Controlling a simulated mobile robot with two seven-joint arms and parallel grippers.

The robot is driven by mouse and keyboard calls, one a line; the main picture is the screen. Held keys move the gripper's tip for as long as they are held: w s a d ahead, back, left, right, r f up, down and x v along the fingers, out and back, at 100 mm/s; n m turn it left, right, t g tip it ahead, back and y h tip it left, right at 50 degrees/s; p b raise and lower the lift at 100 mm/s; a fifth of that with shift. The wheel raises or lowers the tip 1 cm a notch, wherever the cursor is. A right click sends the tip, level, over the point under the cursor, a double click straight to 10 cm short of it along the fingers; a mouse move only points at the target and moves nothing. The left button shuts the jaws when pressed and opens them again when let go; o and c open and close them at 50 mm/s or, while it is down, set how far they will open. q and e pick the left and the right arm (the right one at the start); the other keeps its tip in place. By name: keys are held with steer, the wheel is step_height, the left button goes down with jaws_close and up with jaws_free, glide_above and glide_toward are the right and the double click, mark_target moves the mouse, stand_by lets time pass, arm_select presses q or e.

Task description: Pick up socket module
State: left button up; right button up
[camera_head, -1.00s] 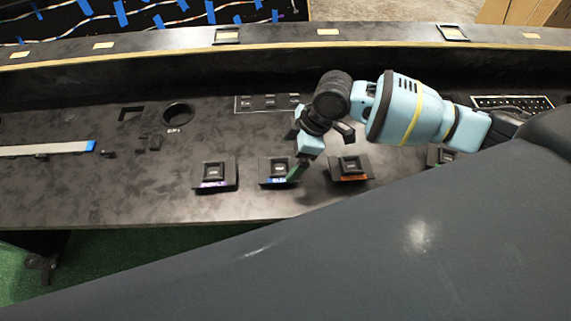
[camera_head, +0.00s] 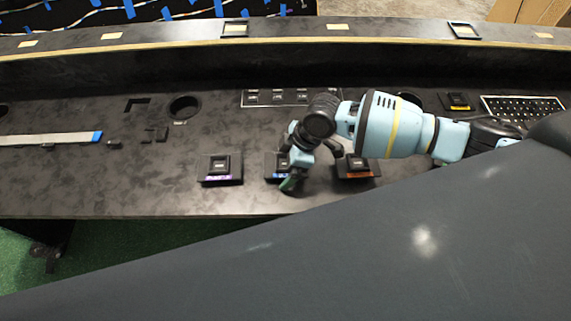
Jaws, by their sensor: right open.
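Several square black modules with raised centres and coloured labels stand in a row on the black console; I cannot tell which one is the socket module. One has a purple label (camera_head: 220,169), one a blue label (camera_head: 274,165) and one an orange label (camera_head: 357,168). My right gripper (camera_head: 312,166) is open, reaching down between the blue and orange modules. Its green-tipped finger is at the front right of the blue module and partly covers it. Its other finger is near the orange module. I cannot tell whether either finger touches. My left gripper is out of view.
A flat white strip with a blue end (camera_head: 50,139) and small black parts (camera_head: 155,134) lie at left. A round hole (camera_head: 184,107) is behind them. A keyboard-like panel (camera_head: 522,107) and a yellow-labelled module (camera_head: 457,101) are at right. My dark arm link covers the lower right.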

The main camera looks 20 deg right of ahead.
mark_target(279, 163)
steer(key=shift+f, duration=0.2)
steer(key=c, duration=1.1)
steer(key=shift+c, duration=0.2)
steer(key=shift+r, duration=0.2)
steer(key=shift+r, duration=0.6)
step_height(279, 163, up, 2)
steer(key=shift+r, duration=0.25)
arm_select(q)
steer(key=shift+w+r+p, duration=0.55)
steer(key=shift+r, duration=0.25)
arm_select(e)
steer(key=s+r, duration=0.1)
steer(key=s, duration=1.5)
steer(key=shift+a, duration=0.25)
